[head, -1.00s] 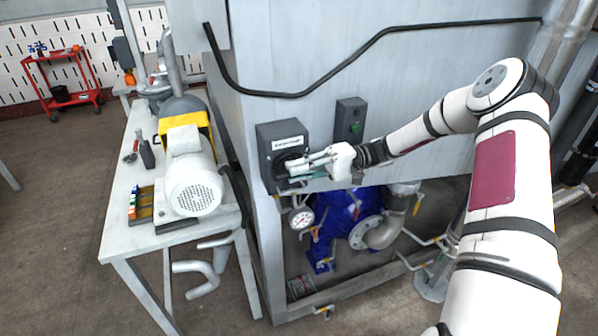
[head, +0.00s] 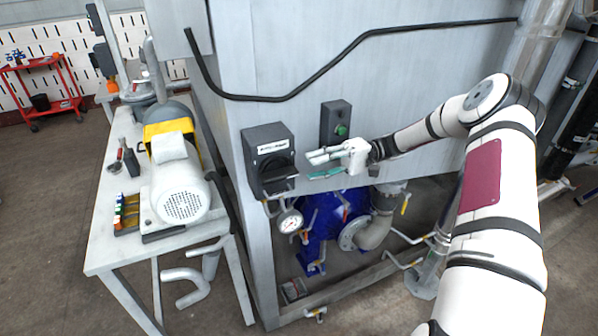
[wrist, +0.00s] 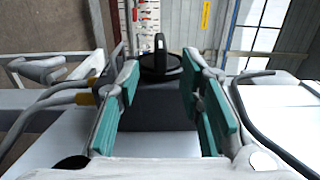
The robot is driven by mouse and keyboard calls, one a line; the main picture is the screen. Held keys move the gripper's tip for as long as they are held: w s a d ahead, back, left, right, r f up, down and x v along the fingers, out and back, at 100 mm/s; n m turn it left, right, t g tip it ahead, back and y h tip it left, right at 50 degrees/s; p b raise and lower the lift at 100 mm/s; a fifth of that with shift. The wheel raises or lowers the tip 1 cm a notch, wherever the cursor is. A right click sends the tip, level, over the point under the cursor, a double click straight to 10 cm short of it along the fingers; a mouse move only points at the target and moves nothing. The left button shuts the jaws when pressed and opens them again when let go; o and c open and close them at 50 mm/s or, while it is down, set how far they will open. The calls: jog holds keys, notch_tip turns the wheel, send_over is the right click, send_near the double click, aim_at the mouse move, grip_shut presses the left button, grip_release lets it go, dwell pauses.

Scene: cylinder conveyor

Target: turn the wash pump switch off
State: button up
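The switch is a dark grey box (head: 268,160) with a white label and a round black knob (head: 275,168), on the corner of the big grey cabinet. In the wrist view the knob (wrist: 161,66) lies beyond the fingertips, roughly centred between them, and its handle stands up on end in that picture. The label's text is too small to read. My gripper (head: 312,167) is just right of the box in the head view, apart from the knob. Its teal-padded fingers (wrist: 160,85) are spread wide with nothing between them.
A smaller box with a green button (head: 341,130) is on the cabinet above my gripper. A pressure gauge (head: 290,221) and a blue pump (head: 335,225) are below. A workbench (head: 110,240) with a white motor (head: 178,190) stands to the left. A black cable (head: 300,90) runs above.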

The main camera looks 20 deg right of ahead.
jog(key=shift+d, duration=1.7)
